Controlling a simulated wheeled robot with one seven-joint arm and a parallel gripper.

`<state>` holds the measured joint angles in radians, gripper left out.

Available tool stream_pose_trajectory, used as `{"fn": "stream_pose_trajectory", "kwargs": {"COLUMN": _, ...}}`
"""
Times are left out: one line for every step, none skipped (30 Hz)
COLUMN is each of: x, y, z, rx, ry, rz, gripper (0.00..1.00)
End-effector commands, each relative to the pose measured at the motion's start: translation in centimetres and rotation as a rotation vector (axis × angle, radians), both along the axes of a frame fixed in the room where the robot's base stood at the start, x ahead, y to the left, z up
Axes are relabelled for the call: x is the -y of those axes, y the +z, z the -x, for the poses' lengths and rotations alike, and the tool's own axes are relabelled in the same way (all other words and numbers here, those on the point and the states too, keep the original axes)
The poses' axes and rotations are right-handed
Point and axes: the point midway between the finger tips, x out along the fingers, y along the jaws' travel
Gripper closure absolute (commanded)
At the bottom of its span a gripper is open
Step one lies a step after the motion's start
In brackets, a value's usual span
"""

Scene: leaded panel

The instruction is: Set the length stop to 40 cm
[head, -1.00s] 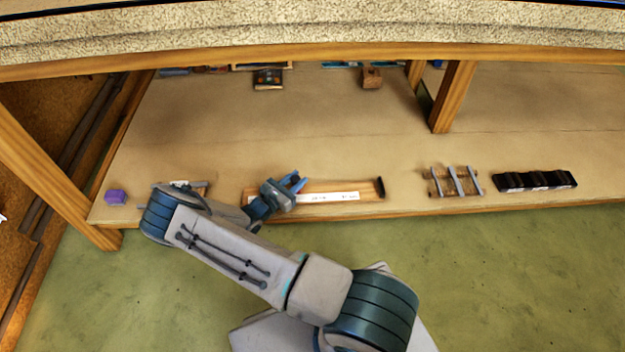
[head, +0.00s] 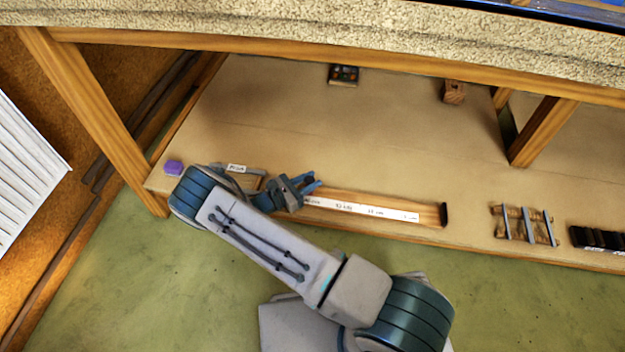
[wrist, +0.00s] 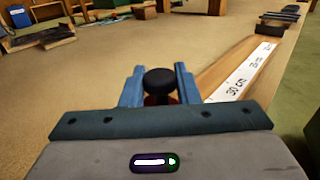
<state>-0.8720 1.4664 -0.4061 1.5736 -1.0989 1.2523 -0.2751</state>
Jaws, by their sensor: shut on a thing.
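The length stop shows as a round black knob (wrist: 160,80) with a little dark red below it, between the two blue fingers of my gripper (wrist: 158,74) in the wrist view. My gripper is shut on this knob. In the head view my gripper (head: 312,186) is over the left part of a long wooden board (head: 380,202), and it hides the knob there. A white scale strip (head: 363,209) runs along the board to the right of my gripper. In the wrist view the nearest clear mark on the strip (wrist: 241,82) reads 30 cm. The mark at the stop is hidden.
A black end block (head: 444,214) stands at the board's right end. A purple block (head: 174,168) and a small labelled tray (head: 238,169) are to the left. A rack with grey bars (head: 525,225) is to the right.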

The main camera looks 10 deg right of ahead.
Motion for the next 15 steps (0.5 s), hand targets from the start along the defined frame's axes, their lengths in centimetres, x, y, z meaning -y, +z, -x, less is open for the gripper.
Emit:
{"fn": "stream_pose_trajectory", "kwargs": {"x": -0.56, "y": -0.04, "z": -0.22, "rx": 0.001, "ry": 0.013, "rz": -0.007, "gripper": 1.00}}
{"fn": "stream_pose_trajectory", "kwargs": {"x": -0.59, "y": -0.04, "z": -0.23, "rx": 0.002, "ry": 0.013, "rz": -0.008, "gripper": 1.00}}
{"fn": "stream_pose_trajectory", "kwargs": {"x": -0.64, "y": -0.04, "z": -0.24, "rx": 0.002, "ry": 0.014, "rz": -0.008, "gripper": 1.00}}
{"fn": "stream_pose_trajectory", "kwargs": {"x": -0.67, "y": -0.03, "z": -0.25, "rx": 0.002, "ry": 0.015, "rz": -0.008, "gripper": 0.66}}
{"fn": "stream_pose_trajectory", "kwargs": {"x": -0.68, "y": -0.03, "z": -0.24, "rx": 0.002, "ry": 0.015, "rz": -0.008, "gripper": 0.58}}
{"fn": "stream_pose_trajectory", "kwargs": {"x": -0.65, "y": -0.02, "z": -0.23, "rx": 0.002, "ry": 0.014, "rz": -0.008, "gripper": 0.51}}
{"fn": "stream_pose_trajectory", "kwargs": {"x": -0.58, "y": -0.02, "z": -0.22, "rx": 0.002, "ry": 0.013, "rz": -0.008, "gripper": 0.51}}
{"fn": "stream_pose_trajectory", "kwargs": {"x": -0.49, "y": -0.01, "z": -0.22, "rx": 0.002, "ry": 0.011, "rz": -0.007, "gripper": 0.51}}
{"fn": "stream_pose_trajectory", "kwargs": {"x": -0.34, "y": -0.01, "z": -0.22, "rx": 0.002, "ry": 0.009, "rz": -0.006, "gripper": 0.51}}
{"fn": "stream_pose_trajectory", "kwargs": {"x": -0.28, "y": -0.01, "z": -0.21, "rx": 0.002, "ry": 0.008, "rz": -0.006, "gripper": 0.51}}
{"fn": "stream_pose_trajectory", "kwargs": {"x": -0.20, "y": -0.01, "z": -0.22, "rx": 0.002, "ry": 0.006, "rz": -0.005, "gripper": 0.51}}
{"fn": "stream_pose_trajectory", "kwargs": {"x": -0.11, "y": -0.01, "z": -0.21, "rx": 0.002, "ry": 0.004, "rz": -0.005, "gripper": 0.51}}
{"fn": "stream_pose_trajectory", "kwargs": {"x": -0.07, "y": -0.01, "z": -0.21, "rx": 0.002, "ry": 0.003, "rz": -0.005, "gripper": 0.51}}
{"fn": "stream_pose_trajectory", "kwargs": {"x": -0.06, "y": 0.00, "z": -0.19, "rx": 0.002, "ry": 0.003, "rz": -0.005, "gripper": 0.51}}
{"fn": "stream_pose_trajectory", "kwargs": {"x": -0.14, "y": 0.01, "z": -0.16, "rx": 0.001, "ry": 0.003, "rz": -0.005, "gripper": 0.51}}
